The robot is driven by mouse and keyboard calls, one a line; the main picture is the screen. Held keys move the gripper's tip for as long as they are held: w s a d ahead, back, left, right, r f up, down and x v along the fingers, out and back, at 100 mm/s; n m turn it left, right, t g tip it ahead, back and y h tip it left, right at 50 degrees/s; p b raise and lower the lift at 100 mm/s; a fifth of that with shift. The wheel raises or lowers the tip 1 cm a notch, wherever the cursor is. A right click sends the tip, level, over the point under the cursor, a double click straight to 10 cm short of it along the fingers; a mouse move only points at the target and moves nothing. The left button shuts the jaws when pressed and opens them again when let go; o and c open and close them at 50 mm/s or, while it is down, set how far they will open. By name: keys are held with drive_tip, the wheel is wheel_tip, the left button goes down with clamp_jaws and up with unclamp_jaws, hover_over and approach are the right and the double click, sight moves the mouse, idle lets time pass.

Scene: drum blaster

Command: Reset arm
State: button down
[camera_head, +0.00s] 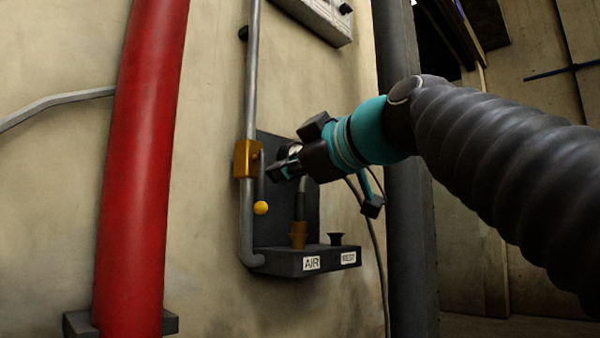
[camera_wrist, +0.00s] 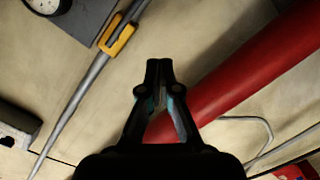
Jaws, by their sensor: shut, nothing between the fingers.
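My gripper (camera_head: 283,168) is shut and empty in the head view, in front of the dark wall panel and just right of the brass valve block (camera_head: 246,159). In the wrist view my gripper (camera_wrist: 160,66) shows with its fingertips together, against the wall and the red pipe. A yellow ball-ended handle (camera_head: 261,208) hangs below the valve block. It is apart from the fingers in the picture. The valve block also shows in the wrist view (camera_wrist: 118,40), at the upper left.
A shelf (camera_head: 285,263) labelled AIR and REST carries a brass fitting (camera_head: 298,236) and a dark cup-like holder (camera_head: 337,240). A thick red pipe (camera_head: 145,170) stands at left, a dark column (camera_head: 408,240) at right. A gauge (camera_wrist: 45,4) shows in the wrist view.

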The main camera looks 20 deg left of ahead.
idle(0.4)
drive_tip(key=w+d+f+m+h, duration=0.15)
drive_tip(key=f+m, duration=0.25)
drive_tip(key=f, duration=0.4)
drive_tip(key=w+f+m+h, duration=0.3)
drive_tip(key=f+m, duration=0.1)
drive_tip(key=f, duration=0.3)
drive_tip(key=d+f+m+g+h+p, duration=0.1)
drive_tip(key=d+f+m+h, duration=0.1)
drive_tip(key=d+f, duration=0.3)
drive_tip(key=d+f+m+h+p, duration=0.1)
drive_tip(key=d+f+m, duration=0.2)
drive_tip(key=f, duration=0.4)
drive_tip(key=s+d+f+m+g+h+p, duration=0.1)
drive_tip(key=s+d+f+m+h+p, duration=0.15)
drive_tip(key=s+d+f, duration=0.4)
drive_tip(key=s+d+f+m+g+h+p, duration=0.1)
drive_tip(key=s+d+f+m+h, duration=0.2)
drive_tip(key=d+f, duration=0.7)
drive_tip(key=s+d+f+m+h+p, duration=0.1)
drive_tip(key=s+d+f+m+p, duration=0.1)
drive_tip(key=s+d+p, duration=0.2)
drive_tip(key=shift+s+d+f+h, duration=0.15)
drive_tip(key=shift+s+d+h, duration=0.15)
drive_tip(key=shift+s+d, duration=1.95)
